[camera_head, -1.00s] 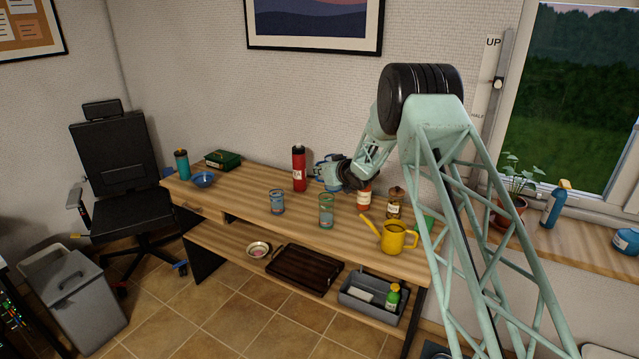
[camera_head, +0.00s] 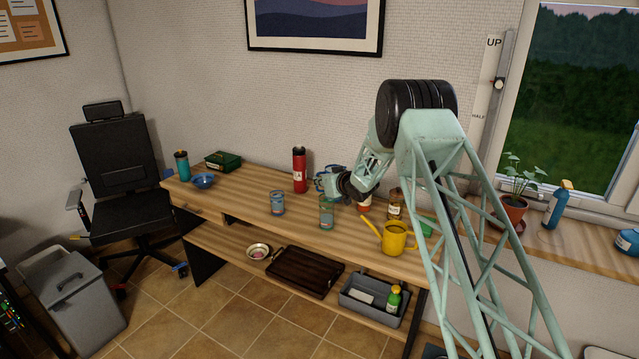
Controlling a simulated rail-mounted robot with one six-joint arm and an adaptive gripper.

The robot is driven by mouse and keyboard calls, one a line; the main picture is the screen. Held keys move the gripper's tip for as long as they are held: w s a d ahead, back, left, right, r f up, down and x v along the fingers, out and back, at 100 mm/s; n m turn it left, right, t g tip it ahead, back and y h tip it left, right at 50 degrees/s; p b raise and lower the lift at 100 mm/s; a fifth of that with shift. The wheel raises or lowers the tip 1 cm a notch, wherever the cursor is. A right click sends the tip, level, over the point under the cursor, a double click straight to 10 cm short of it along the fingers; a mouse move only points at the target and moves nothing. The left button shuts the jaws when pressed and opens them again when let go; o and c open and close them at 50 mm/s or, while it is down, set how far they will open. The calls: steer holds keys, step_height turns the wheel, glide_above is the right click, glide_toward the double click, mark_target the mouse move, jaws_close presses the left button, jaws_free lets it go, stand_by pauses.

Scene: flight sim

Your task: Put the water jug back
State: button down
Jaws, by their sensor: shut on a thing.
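My gripper (camera_head: 340,183) is at the back middle of the wooden desk, left of the arm's wrist. It is shut on a clear, blue-tinted jug (camera_head: 324,180), which shows just left of the wrist and behind the glasses. The wrist covers part of the jug and the fingers, so the grip itself is hard to see. I cannot tell whether the jug's base touches the desk.
Two glasses (camera_head: 277,203) (camera_head: 327,213) stand in front of the jug. A red bottle (camera_head: 299,171) is close on its left. An orange-labelled jar, a brown jar (camera_head: 395,204) and a yellow watering can (camera_head: 393,238) stand right. The desk's left middle is clear.

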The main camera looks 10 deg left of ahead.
stand_by(0.4)
steer(key=c, duration=2.8)
jaws_free()
steer(key=shift+f, duration=0.1)
steer(key=shift+p+v, duration=0.85)
steer(key=shift+v, duration=5.25)
